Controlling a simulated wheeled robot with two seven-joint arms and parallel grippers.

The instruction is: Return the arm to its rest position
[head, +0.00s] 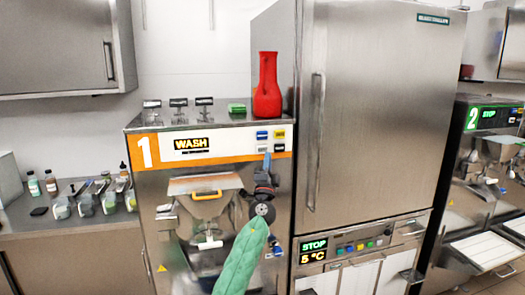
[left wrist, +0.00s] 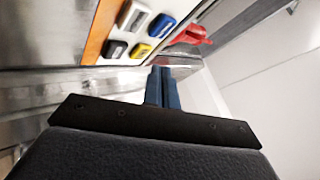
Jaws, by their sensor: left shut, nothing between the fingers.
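My left arm, in a green sleeve, reaches up from the bottom of the head view. Its gripper (head: 267,161) is in front of the first batch freezer (head: 145,190), just below its button panel. The blue fingers are shut and empty, pointing up. In the left wrist view the shut fingers (left wrist: 162,88) show with the coloured buttons (left wrist: 140,30) beyond them to the left. I cannot tell whether the fingertips touch the panel. The display (head: 191,144) on this machine reads WASH. My right gripper is not in view.
A red vase-like container (head: 267,88) and a green item (head: 237,108) stand on the machine's top. A tall steel cabinet (head: 385,110) stands close on the right, with a handle (head: 316,140) sticking out. A counter (head: 85,222) with bottles and scoops is at left.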

